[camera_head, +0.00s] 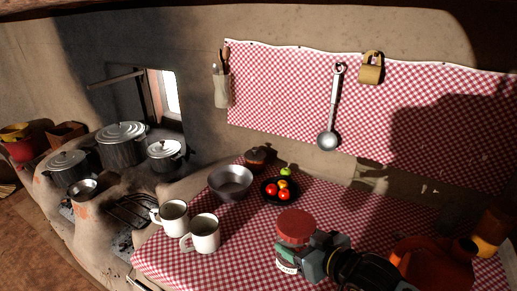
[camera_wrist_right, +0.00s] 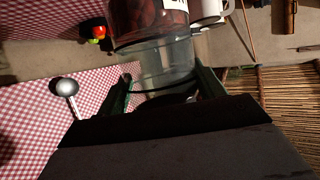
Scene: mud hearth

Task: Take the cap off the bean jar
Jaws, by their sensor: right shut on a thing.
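The bean jar (camera_head: 286,262) is near the front of the checked tablecloth, upright, with its wide red cap (camera_head: 296,226) on top. My right gripper (camera_head: 318,250) comes in from the lower right and is shut on the jar, just below the cap. The right wrist view is upside down. There the jar (camera_wrist_right: 150,22) shows dark red beans, part of a white label and clear glass between my two fingers (camera_wrist_right: 163,88). The cap is hidden in that view. I cannot tell whether the jar's base touches the table. My left gripper is not in view.
Two white mugs (camera_head: 204,236), a metal bowl (camera_head: 231,184) and a dark plate (camera_head: 268,199) of fruit stand left of and behind the jar. An orange vessel (camera_head: 432,262) is at the right. A ladle (camera_head: 334,105) hangs on the wall. Cloth between the plate and jar is clear.

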